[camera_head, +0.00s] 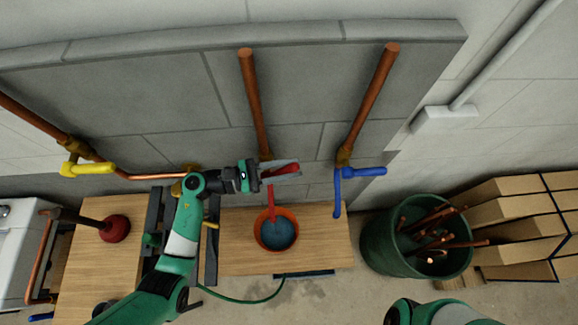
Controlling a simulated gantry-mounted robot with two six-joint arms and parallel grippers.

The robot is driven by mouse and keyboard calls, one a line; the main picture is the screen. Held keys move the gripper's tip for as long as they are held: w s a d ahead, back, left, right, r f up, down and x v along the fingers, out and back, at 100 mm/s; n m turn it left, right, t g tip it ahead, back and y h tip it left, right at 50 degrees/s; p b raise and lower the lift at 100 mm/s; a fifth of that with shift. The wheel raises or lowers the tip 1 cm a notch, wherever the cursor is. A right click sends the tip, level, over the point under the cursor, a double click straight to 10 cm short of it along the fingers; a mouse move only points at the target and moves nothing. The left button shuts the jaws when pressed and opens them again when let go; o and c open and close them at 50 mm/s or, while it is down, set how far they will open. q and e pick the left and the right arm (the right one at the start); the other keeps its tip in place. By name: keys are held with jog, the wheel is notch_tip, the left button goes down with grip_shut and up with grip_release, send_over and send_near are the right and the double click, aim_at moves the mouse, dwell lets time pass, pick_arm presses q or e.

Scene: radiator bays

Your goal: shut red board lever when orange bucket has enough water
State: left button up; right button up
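The orange bucket (262,241) stands on the wooden board below the middle pipe. Blue water (277,232) covers its inside, with an orange rim showing around and above it. The red lever (286,169) points right from the middle copper pipe's valve, and a red spout (271,200) runs down from there to the bucket. My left gripper (287,171) is at the red lever, with grey fingers along the handle and red showing between them. Whether they grip it is too small to tell. My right gripper is out of view; only part of that arm shows at the bottom right.
A blue lever (365,172) with a blue spout is right of the bucket; a yellow lever (90,169) is at the left. A plunger (115,228) lies on the left board. A green bin (385,250) of copper pipes and cardboard boxes (515,225) stand at the right.

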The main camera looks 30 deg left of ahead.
pick_arm(q)
grip_shut()
dwell(0.8)
